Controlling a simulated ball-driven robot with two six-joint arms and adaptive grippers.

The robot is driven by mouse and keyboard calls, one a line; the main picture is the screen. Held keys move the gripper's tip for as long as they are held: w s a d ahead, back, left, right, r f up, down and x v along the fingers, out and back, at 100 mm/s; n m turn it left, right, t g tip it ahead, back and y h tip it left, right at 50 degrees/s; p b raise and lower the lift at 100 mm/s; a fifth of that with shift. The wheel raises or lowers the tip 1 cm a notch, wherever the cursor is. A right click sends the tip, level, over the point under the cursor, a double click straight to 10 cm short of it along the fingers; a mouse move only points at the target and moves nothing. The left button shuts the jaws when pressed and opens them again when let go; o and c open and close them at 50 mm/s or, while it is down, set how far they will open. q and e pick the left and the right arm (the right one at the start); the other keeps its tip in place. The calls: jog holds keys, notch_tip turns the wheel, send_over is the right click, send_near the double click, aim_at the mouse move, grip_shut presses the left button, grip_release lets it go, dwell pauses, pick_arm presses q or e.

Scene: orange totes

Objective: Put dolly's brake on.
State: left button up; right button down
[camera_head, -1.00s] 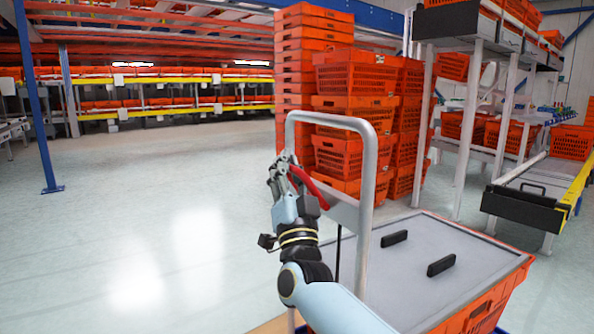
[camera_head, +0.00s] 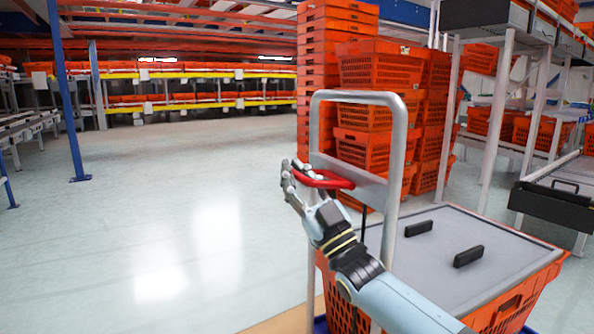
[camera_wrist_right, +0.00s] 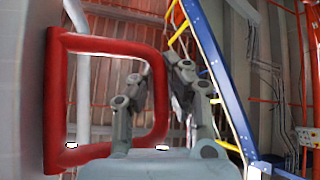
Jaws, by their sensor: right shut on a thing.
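The dolly has an upright grey handle frame (camera_head: 396,150) with a grey cross panel. A red loop-shaped brake lever (camera_head: 335,181) is fixed at that panel and sticks out to the left, about level. My right gripper (camera_head: 291,178) is shut on the outer bar of the lever. In the right wrist view the red lever (camera_wrist_right: 100,44) fills the left side, and its outer bar passes between my right gripper's fingers (camera_wrist_right: 158,85). My left gripper is not in view.
The dolly carries an orange tote (camera_head: 345,296) with a grey lid (camera_head: 440,262) and two black grips. Tall stacks of orange totes (camera_head: 375,70) stand behind the handle. A blue rack post (camera_head: 66,100) is at the left. The floor (camera_head: 200,200) between is open.

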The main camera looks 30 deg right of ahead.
jog(key=shift+f+h, duration=0.3)
jog(key=shift+f, duration=0.15)
jog(key=c, duration=1.3)
grip_release()
jog(key=shift+r, duration=0.15)
jog(key=shift+s, duration=0.1)
jog(key=v, duration=1.2)
